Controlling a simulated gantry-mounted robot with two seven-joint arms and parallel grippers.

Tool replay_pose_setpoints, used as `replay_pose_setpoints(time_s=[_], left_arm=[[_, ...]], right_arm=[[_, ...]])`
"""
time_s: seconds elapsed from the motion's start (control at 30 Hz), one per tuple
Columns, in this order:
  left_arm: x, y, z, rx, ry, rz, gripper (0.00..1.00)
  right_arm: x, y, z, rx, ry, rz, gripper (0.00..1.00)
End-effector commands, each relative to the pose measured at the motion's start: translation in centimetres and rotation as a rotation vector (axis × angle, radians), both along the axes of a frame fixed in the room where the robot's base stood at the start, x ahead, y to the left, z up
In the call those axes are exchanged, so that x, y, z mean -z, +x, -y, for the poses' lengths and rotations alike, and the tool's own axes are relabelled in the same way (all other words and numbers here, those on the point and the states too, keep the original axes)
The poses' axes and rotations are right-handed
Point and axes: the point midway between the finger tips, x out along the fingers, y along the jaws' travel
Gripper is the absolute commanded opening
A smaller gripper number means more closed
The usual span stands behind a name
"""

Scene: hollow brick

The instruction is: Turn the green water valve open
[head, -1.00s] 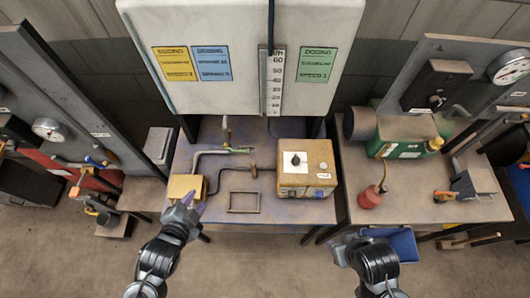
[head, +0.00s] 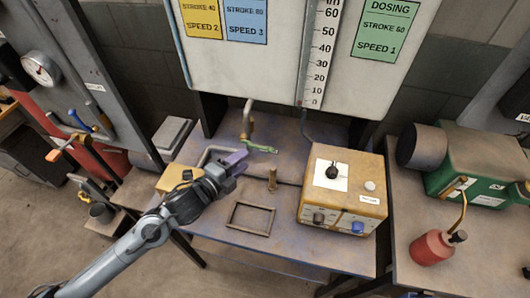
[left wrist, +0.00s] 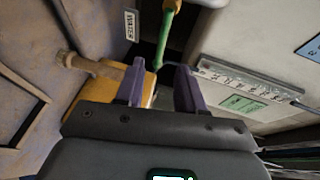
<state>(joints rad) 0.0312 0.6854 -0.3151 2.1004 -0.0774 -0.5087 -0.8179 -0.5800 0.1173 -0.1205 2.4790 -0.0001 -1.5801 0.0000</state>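The green water valve handle (head: 262,148) is a thin lever on a pipe above the back of the table. It points to the right in the head view. In the left wrist view the green handle (left wrist: 163,42) lies ahead of the fingertips, roughly in line with the gap between them. My left gripper (head: 238,160) is just left of and below the handle. Its two purple fingers (left wrist: 160,80) are apart, with nothing visible between them. I cannot tell whether they touch the handle. My right gripper is not in the current views.
A yellow box (head: 174,178) sits beside my left wrist. A bent pipe (head: 212,152), a short brown post (head: 272,180) and a yellow control box (head: 340,190) stand on the table (head: 300,255). A white tank (head: 285,45) with a scale hangs behind. An empty frame (head: 250,218) lies in front.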

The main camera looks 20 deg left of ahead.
Motion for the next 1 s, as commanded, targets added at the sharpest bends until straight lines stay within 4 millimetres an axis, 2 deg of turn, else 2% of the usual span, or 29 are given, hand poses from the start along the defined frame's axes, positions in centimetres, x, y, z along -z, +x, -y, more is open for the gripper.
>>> replay_pose_setpoints(time_s=[0.17,0.7,1.0], left_arm=[[0.2,1.3,0.4,0.0,-0.002,0.008,0.38],[1.7,8.7,2.8,-0.001,-0.003,0.006,0.38],[2.0,10.1,3.3,-0.001,-0.003,0.005,0.38]], right_arm=[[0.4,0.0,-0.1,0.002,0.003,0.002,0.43],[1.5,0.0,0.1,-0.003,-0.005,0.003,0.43],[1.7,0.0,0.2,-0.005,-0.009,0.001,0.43]])
